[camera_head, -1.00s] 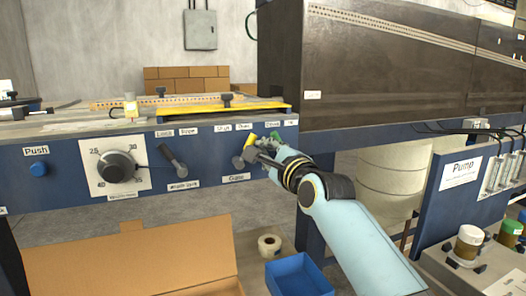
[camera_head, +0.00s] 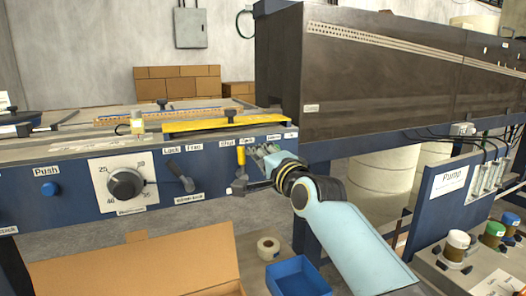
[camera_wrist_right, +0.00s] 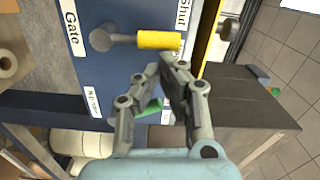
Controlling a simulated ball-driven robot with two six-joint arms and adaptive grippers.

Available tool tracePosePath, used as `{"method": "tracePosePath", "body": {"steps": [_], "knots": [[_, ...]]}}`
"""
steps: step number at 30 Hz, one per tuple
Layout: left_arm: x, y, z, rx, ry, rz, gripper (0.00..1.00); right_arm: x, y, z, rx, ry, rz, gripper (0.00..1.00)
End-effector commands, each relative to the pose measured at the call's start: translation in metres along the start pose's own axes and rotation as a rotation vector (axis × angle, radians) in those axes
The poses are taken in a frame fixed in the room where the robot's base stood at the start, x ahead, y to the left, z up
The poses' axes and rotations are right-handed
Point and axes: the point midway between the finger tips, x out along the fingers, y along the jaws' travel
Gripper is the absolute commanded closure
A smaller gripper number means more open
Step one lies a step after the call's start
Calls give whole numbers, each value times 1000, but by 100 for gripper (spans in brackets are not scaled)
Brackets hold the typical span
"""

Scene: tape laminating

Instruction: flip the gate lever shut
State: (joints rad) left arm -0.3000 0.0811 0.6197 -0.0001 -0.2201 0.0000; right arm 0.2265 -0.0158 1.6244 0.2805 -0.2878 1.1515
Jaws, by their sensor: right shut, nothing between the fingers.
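The gate lever's yellow handle (camera_head: 241,157) stands nearly upright on the blue panel in the head view, above its dark pivot knob (camera_head: 238,187). In the right wrist view the yellow handle (camera_wrist_right: 158,40) points from the grey knob toward the "Shut" label (camera_wrist_right: 183,15); the "Gate" label (camera_wrist_right: 72,28) is beside the knob. My right gripper (camera_head: 258,166) is just right of the lever. In the wrist view its fingers (camera_wrist_right: 168,70) are shut and empty, with the tips close beside the handle's end; I cannot tell whether they touch. My left gripper is not in view.
A lock lever (camera_head: 181,176) and a round dial (camera_head: 125,184) are on the panel to the left. Below are a cardboard box (camera_head: 140,265), a tape roll (camera_head: 268,247) and a blue bin (camera_head: 298,277).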

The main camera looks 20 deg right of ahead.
Motion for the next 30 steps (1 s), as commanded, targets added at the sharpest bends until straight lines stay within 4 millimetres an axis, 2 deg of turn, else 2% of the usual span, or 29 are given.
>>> {"method": "tracePosePath", "body": {"steps": [12,30], "knots": [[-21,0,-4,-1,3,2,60,1,-10,19,-309,0,15,100],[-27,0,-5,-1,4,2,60,1,-10,27,-303,0,15,100]]}}
